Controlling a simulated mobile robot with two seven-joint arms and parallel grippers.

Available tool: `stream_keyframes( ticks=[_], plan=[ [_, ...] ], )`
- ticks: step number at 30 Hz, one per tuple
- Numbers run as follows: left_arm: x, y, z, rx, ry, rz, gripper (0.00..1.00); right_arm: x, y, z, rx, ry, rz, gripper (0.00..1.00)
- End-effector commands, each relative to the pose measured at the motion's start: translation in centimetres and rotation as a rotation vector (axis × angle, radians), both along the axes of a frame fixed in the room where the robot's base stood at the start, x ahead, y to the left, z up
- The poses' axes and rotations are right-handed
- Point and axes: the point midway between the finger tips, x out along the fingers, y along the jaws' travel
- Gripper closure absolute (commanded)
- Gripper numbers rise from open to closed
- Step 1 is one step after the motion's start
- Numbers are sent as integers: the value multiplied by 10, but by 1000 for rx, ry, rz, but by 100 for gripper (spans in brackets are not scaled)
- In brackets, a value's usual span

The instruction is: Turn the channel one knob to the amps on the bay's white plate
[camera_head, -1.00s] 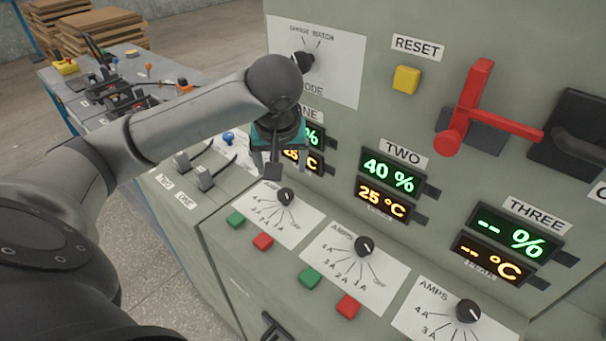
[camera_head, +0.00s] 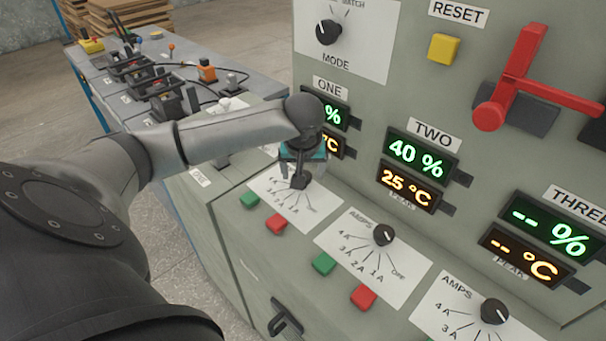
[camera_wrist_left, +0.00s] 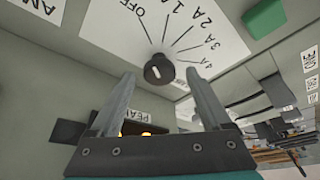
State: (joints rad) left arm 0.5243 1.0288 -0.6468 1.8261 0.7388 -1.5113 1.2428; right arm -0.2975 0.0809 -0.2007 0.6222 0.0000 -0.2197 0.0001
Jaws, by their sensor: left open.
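The channel one knob (camera_wrist_left: 158,69) is round and black with a short white mark. It stands on the white amps plate (camera_wrist_left: 112,42), whose lines fan out to OFF, 1A, 2A, 3A and 4A. My right gripper is out of view.
A green button (camera_head: 250,199) and a red button (camera_head: 276,224) sit just below the plate. The channel two knob (camera_head: 384,236) is to the right. The ONE display (camera_head: 333,146) is partly hidden behind my gripper. A red lever (camera_head: 513,77) projects from the upper wall.

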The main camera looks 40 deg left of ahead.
Motion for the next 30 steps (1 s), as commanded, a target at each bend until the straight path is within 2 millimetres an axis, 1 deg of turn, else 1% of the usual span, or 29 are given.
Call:
stream_keyframes(
  ticks=[3, 11, 14, 30],
  plan=[
    [2, 1, -5, 0, -1, 0, 19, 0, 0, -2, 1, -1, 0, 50],
    [3, 2, -6, 1, -2, 0, 19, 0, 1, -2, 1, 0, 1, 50],
    [2, 2, -6, 1, -2, 0, 29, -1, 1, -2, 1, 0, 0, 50],
    [2, 2, -6, 0, -1, 0, 89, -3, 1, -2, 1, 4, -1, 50]
  ],
)
